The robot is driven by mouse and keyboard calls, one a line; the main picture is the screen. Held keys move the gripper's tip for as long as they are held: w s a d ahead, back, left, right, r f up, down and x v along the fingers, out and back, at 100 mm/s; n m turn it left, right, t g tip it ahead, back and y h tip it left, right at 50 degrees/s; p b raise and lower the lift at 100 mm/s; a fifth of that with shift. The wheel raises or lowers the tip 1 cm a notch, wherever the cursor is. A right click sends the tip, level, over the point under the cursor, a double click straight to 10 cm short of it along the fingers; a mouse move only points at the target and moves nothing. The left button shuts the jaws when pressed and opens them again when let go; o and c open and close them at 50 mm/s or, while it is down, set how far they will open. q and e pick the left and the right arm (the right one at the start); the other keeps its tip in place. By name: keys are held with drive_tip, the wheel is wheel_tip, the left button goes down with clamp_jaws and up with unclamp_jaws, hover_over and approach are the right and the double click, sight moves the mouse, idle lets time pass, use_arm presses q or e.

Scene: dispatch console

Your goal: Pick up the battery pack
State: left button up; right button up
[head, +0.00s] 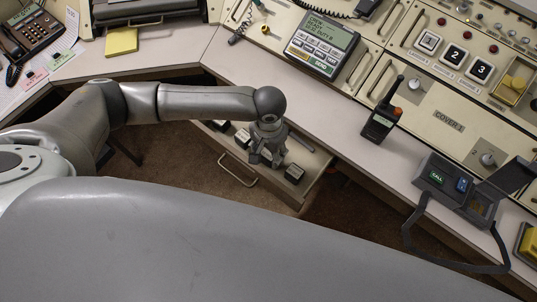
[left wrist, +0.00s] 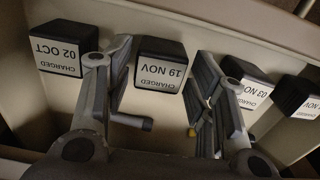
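Several black battery packs with white "CHARGED" date labels stand in an open drawer (head: 318,168). In the left wrist view, the "19 NOV" pack (left wrist: 161,66) is between the spread fingers of my left gripper (left wrist: 163,70), with gaps visible at its sides. The "02 OCT" pack (left wrist: 64,48) is left of the fingers; the "03 N..." pack (left wrist: 251,88) is partly hidden behind the right finger. Another pack (left wrist: 297,98) is at the far right. In the head view my left gripper (head: 266,158) points down into the drawer, between packs (head: 243,138) and (head: 294,174). My right gripper is out of view.
A handheld radio (head: 381,122) stands on the desk right of the drawer. A grey device with a strap (head: 455,186) lies farther right. A slim rod (left wrist: 132,121) lies in the drawer near the fingers. Drawer walls closely surround the gripper.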

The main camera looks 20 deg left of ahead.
use_arm(q)
drive_tip(key=c, duration=0.7)
drive_tip(key=shift+c, duration=0.2)
drive_tip(key=shift+r, duration=0.1)
drive_tip(key=shift+r, duration=0.4)
wheel_tip(320, 180, up, 2)
drive_tip(key=shift+r, duration=0.2)
drive_tip(key=s+d+r+p, duration=0.2)
drive_tip(key=s+d+r, duration=0.6)
drive_tip(key=s+r, duration=0.3)
wheel_tip(320, 180, up, 4)
drive_tip(key=n, duration=0.2)
hover_over(269, 153)
drive_tip(key=s+a, duration=0.1)
drive_tip(key=s, duration=0.4)
drive_tip(key=w+a+r+n, duration=0.1)
drive_tip(key=w+a+r, duration=0.1)
drive_tip(key=a+r, duration=0.4)
drive_tip(key=shift+w+a+n+p, duration=0.15)
drive_tip(key=shift+a+n+p, duration=0.1)
drive_tip(key=shift+n+p, duration=0.05)
